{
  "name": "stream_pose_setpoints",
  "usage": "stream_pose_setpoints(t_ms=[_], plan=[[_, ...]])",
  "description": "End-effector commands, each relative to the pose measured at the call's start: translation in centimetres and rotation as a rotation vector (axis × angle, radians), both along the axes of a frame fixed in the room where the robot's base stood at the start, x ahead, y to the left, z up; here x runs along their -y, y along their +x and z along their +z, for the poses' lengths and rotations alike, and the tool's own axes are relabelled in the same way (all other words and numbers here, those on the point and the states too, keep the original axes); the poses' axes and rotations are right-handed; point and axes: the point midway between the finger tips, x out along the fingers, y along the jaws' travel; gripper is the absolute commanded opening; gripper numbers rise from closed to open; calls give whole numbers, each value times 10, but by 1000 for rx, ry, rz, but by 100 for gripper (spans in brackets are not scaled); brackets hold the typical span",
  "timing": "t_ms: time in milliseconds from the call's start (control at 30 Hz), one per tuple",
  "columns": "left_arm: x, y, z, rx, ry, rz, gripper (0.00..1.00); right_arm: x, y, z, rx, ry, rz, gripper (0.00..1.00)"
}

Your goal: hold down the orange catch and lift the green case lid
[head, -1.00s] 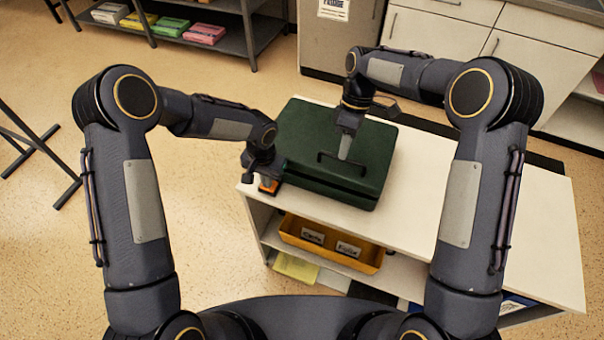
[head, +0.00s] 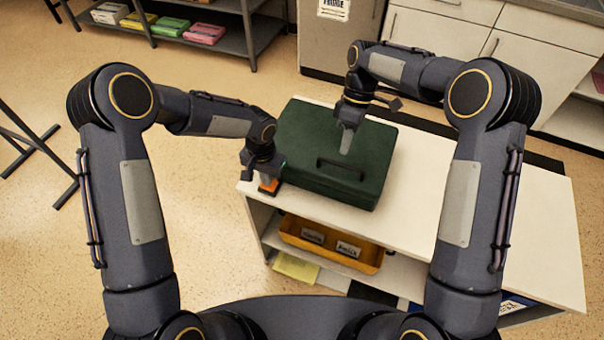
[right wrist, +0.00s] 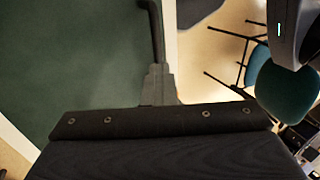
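The green case (head: 300,135) lies closed on the white top of a low cabinet, its black handle (head: 342,169) near the front of the lid. The orange catch (head: 269,187) shows at its left front corner. My left gripper (head: 266,178) is down at the catch and partly covers it; its finger opening is unclear. My right gripper (head: 346,142) is over the lid, behind the handle in the head view. In the right wrist view, grey fingers (right wrist: 160,85) appear close together beside the green lid (right wrist: 70,60), with a dark bar, likely the handle (right wrist: 154,30), beyond them. Their grip is unclear.
The white cabinet top (head: 470,210) is clear to the right of the case. A yellow bin (head: 330,246) stands on the shelf below. A teal chair (right wrist: 285,100) shows on the floor in the right wrist view.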

Motion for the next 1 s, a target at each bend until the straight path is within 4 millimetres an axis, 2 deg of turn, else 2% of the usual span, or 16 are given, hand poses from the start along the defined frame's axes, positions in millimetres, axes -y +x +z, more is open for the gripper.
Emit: stream_pose_setpoints(t_ms=[1000], plan=[[1, 1, 53, 4, -2, -1, 0, 0, 0, 0, 0, 0, 0, 0]])
